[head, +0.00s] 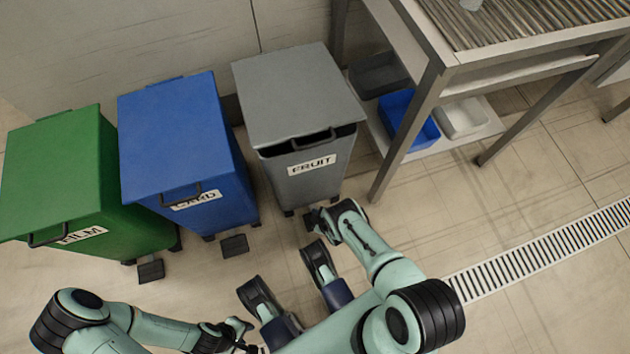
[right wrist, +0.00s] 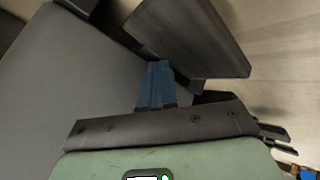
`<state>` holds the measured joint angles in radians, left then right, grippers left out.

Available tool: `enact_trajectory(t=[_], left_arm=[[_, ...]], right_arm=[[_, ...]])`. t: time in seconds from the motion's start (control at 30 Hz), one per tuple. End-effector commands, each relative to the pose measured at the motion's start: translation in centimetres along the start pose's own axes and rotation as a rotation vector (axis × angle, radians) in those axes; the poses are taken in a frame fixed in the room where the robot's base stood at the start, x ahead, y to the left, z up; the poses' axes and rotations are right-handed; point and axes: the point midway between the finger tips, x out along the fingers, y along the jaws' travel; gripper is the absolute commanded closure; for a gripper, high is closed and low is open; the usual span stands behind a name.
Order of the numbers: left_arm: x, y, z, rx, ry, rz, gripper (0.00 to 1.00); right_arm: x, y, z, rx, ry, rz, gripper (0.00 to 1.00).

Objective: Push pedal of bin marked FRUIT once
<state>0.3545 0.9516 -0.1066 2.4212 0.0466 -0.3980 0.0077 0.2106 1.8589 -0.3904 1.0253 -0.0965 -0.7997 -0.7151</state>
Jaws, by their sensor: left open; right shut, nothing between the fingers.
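The grey bin marked FRUIT (head: 303,178) stands at the right end of a row of bins. Its lid (head: 298,95) sits slightly raised at the front, with a dark gap under it. My right gripper (head: 312,218) is low at the front foot of this bin and hides most of its pedal. In the right wrist view its blue fingers (right wrist: 157,85) are shut and empty, close beside a dark slab that looks like the pedal (right wrist: 195,42); I cannot tell whether they touch. My left gripper (head: 240,335) is open at the bottom, away from the bins.
The blue CARD bin (head: 180,135) and green FILM bin (head: 65,180) stand to the left, with pedals (head: 234,246) and (head: 150,270) sticking out in front. A metal table (head: 440,70) with blue and white trays below stands at the right. Floor at right is clear around a drain grate (head: 545,252).

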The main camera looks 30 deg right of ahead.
Motion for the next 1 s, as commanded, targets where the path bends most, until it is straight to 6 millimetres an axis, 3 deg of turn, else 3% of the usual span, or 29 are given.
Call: enact_trajectory(t=[0.47,1.0], left_arm=[[-0.6,0.0,0.2,0.0,0.001,0.001,0.57],[-4.4,0.3,1.1,0.002,0.011,0.006,0.57]], right_arm=[[-0.3,1.0,-0.9,-0.001,0.011,0.013,1.0],[-3.8,3.5,-3.4,-0.001,0.014,0.016,1.0]])
